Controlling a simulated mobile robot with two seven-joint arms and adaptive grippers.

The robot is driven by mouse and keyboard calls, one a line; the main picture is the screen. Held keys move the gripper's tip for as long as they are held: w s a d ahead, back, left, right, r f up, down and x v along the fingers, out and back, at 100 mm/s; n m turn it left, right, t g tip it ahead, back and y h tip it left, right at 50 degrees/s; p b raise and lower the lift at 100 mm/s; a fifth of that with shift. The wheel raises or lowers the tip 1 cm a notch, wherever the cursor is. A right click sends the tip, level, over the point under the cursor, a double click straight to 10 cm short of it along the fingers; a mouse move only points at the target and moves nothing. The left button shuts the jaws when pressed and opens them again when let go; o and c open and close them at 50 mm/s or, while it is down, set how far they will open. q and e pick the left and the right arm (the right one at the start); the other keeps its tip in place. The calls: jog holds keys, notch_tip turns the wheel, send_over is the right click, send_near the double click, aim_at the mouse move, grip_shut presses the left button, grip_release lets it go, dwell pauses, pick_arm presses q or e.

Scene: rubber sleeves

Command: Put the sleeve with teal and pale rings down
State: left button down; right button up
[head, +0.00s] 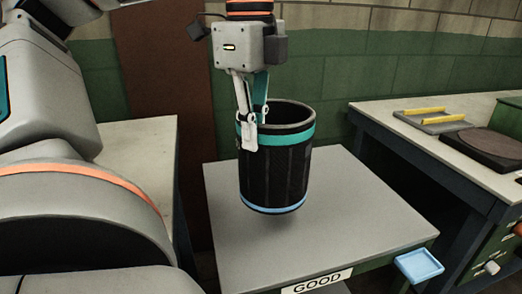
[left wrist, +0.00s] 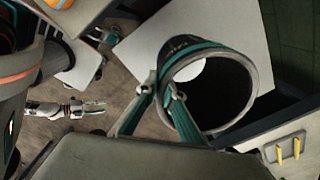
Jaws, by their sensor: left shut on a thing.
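The black sleeve (head: 275,176) is an upright open tube with a teal ring near its top and a pale blue ring near its bottom. My left gripper (head: 251,140) is shut on the sleeve's near-left wall at the rim, with one finger outside. The left wrist view shows the sleeve's open mouth (left wrist: 196,119) and my left fingers at its rim. The sleeve is over the grey table (head: 340,205) marked GOOD, with a soft shadow just under it; a small gap looks likely. My right gripper (left wrist: 88,107) shows small in the left wrist view, away from the sleeve; its opening is unclear.
The GOOD table's top is otherwise clear around the sleeve. A small blue tray (head: 419,265) sits at its front right corner. At right, a bench holds a fixture with yellow bars (head: 432,119) and a dark round plate (head: 487,146). A pale table (head: 135,150) stands at left.

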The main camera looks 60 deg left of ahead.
pick_arm(q)
notch_tip(320, 180, down, 6)
jog(key=shift+b, duration=0.45)
pick_arm(e)
jog(key=shift+w+a+r, duration=0.35)
jog(key=shift+a+r, duration=0.2)
pick_arm(q)
jog(key=shift+f, duration=0.15)
jog(key=c, duration=2.2)
grip_release()
pick_arm(e)
jog(key=shift+f, duration=0.1)
